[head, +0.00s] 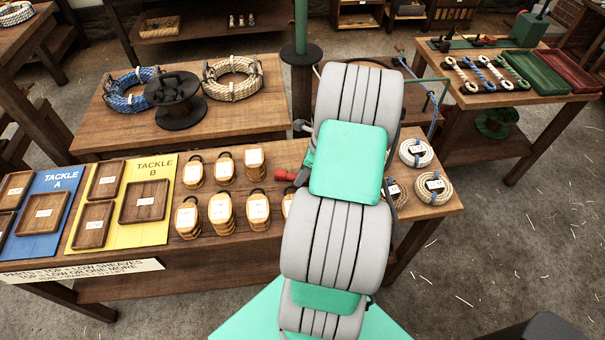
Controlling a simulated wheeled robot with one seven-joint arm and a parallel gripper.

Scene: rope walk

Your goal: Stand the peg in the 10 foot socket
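I cannot make out the peg or the 10 foot socket for certain in the head view. My grey and green arm rises through the middle of the picture and covers part of the front bench (275,255). My gripper cannot be seen; the arm hides whatever is behind it. A small red and dark piece (286,175) shows at the arm's left edge, and I cannot tell what it is. A green upright post (300,25) with a dark round collar stands behind the arm.
The front bench holds wooden trays on blue (44,238) and yellow (158,232) boards, several tagged wooden blocks and rope coils (434,188). A back table (232,118) holds coils and a dark spool (177,92). A right table (490,97) holds rope pieces and trays.

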